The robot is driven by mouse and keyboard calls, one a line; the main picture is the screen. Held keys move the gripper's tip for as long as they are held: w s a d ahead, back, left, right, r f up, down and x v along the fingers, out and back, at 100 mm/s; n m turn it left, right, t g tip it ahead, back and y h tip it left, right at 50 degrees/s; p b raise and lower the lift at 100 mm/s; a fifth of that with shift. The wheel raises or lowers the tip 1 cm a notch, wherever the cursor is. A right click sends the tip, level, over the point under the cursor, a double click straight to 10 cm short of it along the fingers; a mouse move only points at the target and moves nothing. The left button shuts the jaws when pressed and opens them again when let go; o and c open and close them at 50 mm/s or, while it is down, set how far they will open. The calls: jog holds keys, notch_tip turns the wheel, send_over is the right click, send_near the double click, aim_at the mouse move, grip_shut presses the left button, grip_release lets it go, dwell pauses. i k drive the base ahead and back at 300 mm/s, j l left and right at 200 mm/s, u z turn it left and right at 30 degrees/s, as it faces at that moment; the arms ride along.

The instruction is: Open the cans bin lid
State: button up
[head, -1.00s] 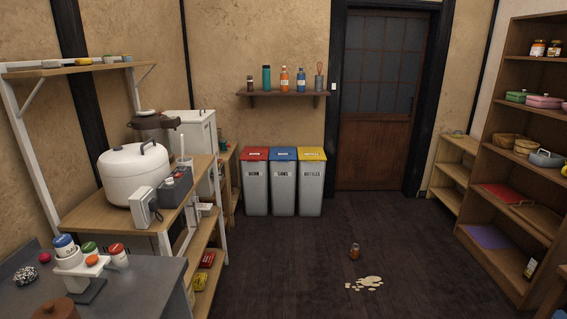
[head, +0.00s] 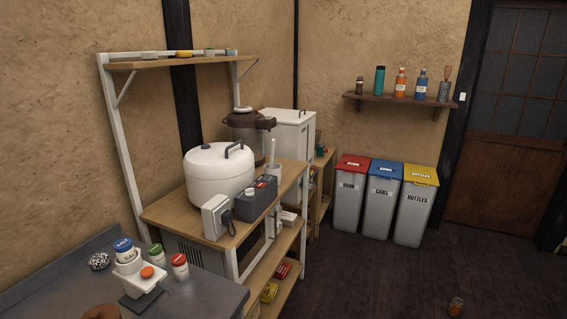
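The cans bin (head: 381,204) is a grey bin labelled CANS with a blue lid (head: 386,168), which lies shut. It stands against the far wall, right of centre in the head view. A bin with a red lid (head: 353,162) stands to its left, and a bin with a yellow lid, labelled BOTTLES (head: 413,212), to its right. Both of those lids are shut too. My gripper is not in the head view.
A wooden shelf unit (head: 160,207) with a white cooker (head: 219,175) stands left of centre. A grey counter (head: 200,296) fills the near left. Floor before the bins looks clear.

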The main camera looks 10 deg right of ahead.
aim_at(392, 169)
jog(key=i+l+z, duration=0.45)
jog(key=i, duration=0.35)
jog(key=i+z, duration=0.4)
jog(key=i, duration=0.4)
jog(key=i+u, duration=0.15)
jog(key=i, duration=0.4)
jog(key=i+l+u, duration=0.15)
jog(key=i, duration=0.4)
jog(key=i+l+u, duration=0.15)
jog(key=i, duration=0.4)
jog(key=i+l+u, duration=0.9)
jog(key=i, duration=0.15)
